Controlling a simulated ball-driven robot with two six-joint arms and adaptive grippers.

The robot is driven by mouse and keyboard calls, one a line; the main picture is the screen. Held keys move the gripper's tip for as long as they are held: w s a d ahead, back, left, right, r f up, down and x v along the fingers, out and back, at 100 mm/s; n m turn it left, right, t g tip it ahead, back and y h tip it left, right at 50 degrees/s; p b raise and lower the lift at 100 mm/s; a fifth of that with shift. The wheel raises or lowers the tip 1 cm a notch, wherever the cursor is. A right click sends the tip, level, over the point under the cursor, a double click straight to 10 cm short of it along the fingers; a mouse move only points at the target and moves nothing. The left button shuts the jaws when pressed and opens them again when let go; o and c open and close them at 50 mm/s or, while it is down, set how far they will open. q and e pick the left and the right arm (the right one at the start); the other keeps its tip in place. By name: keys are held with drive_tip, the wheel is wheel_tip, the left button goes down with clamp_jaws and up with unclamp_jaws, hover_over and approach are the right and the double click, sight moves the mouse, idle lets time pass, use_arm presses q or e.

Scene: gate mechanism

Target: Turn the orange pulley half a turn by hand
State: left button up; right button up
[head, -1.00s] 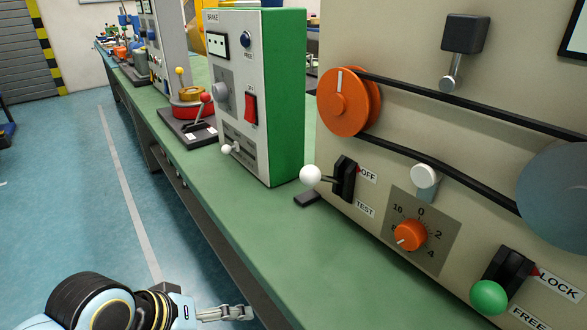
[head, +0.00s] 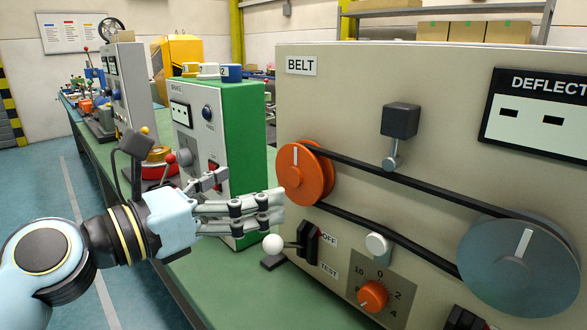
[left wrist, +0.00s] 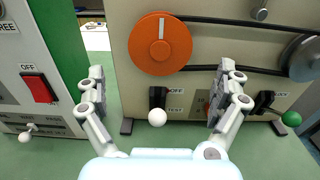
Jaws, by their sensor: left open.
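The orange pulley (head: 304,174) sits at the upper left of the beige belt panel, with a white mark pointing up. A black belt (head: 400,178) runs from it to a large grey pulley (head: 515,268). In the left wrist view the orange pulley (left wrist: 160,44) is ahead, above the middle of the gap between my fingers. My left gripper (head: 275,208) is open and empty, its fingers pointing at the panel just left of and slightly below the pulley in the head view. It also shows in the left wrist view (left wrist: 158,92). My right gripper is not in view.
Below the pulley, a white-knobbed OFF/TEST lever (head: 273,244) sticks out towards me. An orange dial (head: 372,296) and a black block (head: 400,120) are on the same panel. The green brake box (head: 245,150) stands to the left on the green bench.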

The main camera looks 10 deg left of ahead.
sight(296, 170)
use_arm(q)
drive_tip(key=x, duration=0.9)
drive_tip(key=shift+w+d, duration=0.15)
drive_tip(key=shift+d, duration=0.05)
drive_tip(key=c, duration=0.8)
